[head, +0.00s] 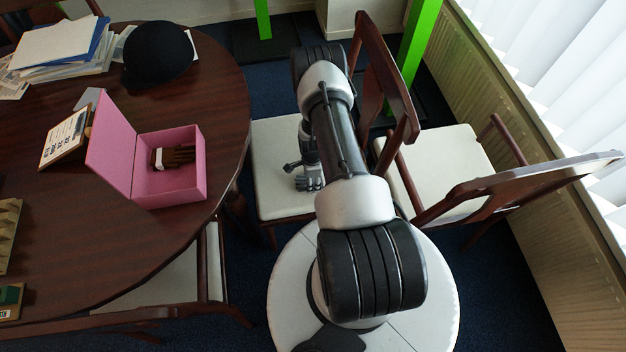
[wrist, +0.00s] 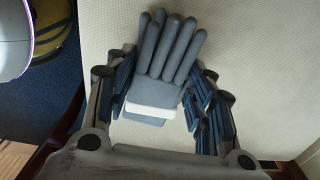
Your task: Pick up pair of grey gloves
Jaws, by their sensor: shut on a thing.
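The pair of grey gloves (wrist: 172,50) lies over the cream chair seat in the wrist view, fingers pointing up and away, with a white band at the cuff. My gripper (wrist: 164,75) is shut on the gloves, one blue-padded finger on each side near the cuff. In the head view the gloves (head: 310,184) show small and grey at the chair seat, beside my gripper (head: 307,168), which is partly hidden by my arm. I cannot tell whether the gloves still touch the seat.
The cream chair seat (head: 270,150) is beside the round wooden table (head: 225,85). Another chair (head: 445,160) stands to the right. A yellow object (wrist: 50,20) shows at the wrist view's left.

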